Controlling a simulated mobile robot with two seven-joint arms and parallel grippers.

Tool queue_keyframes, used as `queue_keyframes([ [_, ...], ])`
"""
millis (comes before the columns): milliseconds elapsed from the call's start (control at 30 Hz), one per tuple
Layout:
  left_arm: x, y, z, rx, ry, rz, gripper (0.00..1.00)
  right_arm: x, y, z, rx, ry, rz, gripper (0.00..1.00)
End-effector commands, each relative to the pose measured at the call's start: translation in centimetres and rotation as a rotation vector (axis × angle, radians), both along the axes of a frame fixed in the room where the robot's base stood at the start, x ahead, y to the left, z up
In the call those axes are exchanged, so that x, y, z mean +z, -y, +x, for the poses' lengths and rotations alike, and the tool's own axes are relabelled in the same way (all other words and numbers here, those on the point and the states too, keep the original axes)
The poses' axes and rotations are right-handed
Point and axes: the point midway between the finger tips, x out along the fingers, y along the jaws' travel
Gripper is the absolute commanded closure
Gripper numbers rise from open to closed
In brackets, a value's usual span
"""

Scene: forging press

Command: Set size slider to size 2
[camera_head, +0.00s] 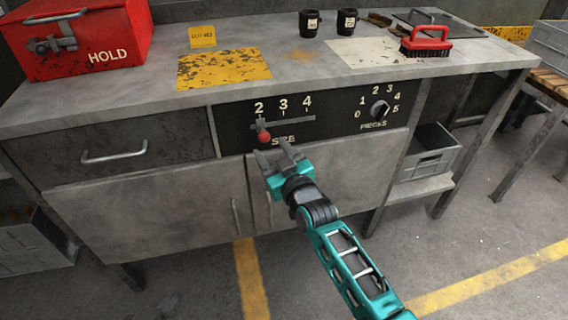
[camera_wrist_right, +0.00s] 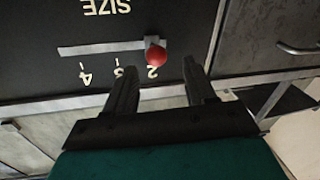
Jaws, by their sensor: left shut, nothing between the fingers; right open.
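The size slider's red knob (camera_head: 264,137) is at the left end of its slot on the black panel (camera_head: 232,131), beneath the 2 mark. In the right wrist view, upside down, the knob (camera_wrist_right: 158,57) is by the 2. My right gripper (camera_head: 281,157) is open and empty, below and slightly right of the knob. In its wrist view the knob shows ahead of the gap between the two fingers (camera_wrist_right: 163,80), seemingly clear of them.
The pieces dial (camera_head: 379,109) is on the same panel, to the right. A drawer handle (camera_head: 115,152) sticks out at left; cabinet doors (camera_head: 160,205) lie below. A red HOLD box (camera_head: 85,40), two black cups and a red brush (camera_head: 426,42) stand on the bench.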

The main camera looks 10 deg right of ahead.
Motion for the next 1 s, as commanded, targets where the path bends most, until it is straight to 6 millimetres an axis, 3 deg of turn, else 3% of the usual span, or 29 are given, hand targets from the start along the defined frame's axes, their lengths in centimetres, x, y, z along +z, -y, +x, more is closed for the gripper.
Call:
queue_keyframes([
  [200, 1.3, -0.2, 0.0, -0.003, 0.0, 0.006, 1.0, 0.1, 0.9, -4.2, 0.002, -0.002, -0.001, 0.45],
  [400, 1.6, -0.2, -0.1, -0.003, -0.001, 0.007, 1.0, 0.0, 1.3, -6.1, 0.003, -0.002, 0.0, 0.45],
  [1000, 1.6, -0.1, -0.1, 0.002, -0.003, 0.001, 1.0, -0.1, 1.4, -6.6, 0.003, -0.003, 0.0, 0.45],
])
